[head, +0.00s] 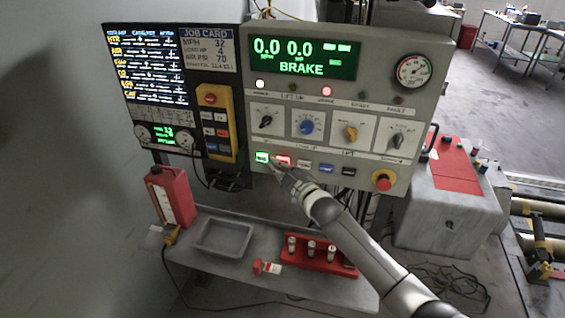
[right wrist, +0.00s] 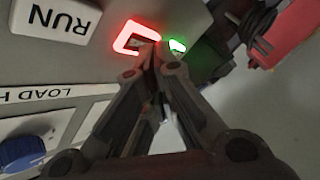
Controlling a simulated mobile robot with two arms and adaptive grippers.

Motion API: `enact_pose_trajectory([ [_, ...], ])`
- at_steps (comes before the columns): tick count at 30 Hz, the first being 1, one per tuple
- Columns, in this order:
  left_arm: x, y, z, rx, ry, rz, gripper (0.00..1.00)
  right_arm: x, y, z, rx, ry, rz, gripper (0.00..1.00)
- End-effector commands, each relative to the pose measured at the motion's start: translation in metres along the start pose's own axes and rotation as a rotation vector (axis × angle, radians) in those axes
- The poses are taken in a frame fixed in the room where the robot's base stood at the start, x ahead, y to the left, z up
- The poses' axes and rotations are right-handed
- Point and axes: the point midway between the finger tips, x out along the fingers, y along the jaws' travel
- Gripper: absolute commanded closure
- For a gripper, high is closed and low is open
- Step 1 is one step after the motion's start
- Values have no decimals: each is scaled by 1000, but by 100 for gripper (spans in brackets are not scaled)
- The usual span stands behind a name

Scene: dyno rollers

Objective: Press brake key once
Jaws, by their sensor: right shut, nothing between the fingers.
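The control panel's display (head: 303,58) reads BRAKE in green, with 0.0 and 0.0 above it. Below the dials is a row of keys: a lit green key (head: 262,157), a lit red key (head: 284,160), then white, blue and black ones. No BRAKE label is readable on any key. My right gripper (head: 277,168) is shut and empty, its tips at the red and green keys. In the right wrist view, the right gripper (right wrist: 154,60) overlaps the edge of the glowing red key (right wrist: 134,36), beside the green key (right wrist: 177,46). Contact cannot be told. My left gripper is out of view.
A white RUN key (right wrist: 65,20) is beside the red key. A red emergency knob (head: 383,180) is at the panel's lower right. Below stand a shelf with a grey tray (head: 222,237), a red rack (head: 325,258) and a red container (head: 171,196).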

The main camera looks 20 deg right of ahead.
Motion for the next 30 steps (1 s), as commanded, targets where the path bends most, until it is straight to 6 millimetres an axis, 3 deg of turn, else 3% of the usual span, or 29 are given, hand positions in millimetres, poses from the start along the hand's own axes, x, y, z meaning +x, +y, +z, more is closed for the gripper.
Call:
enact_pose_trajectory([
  [30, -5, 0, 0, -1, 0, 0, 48, -2, 0, -2, 2, 0, -1, 100],
])
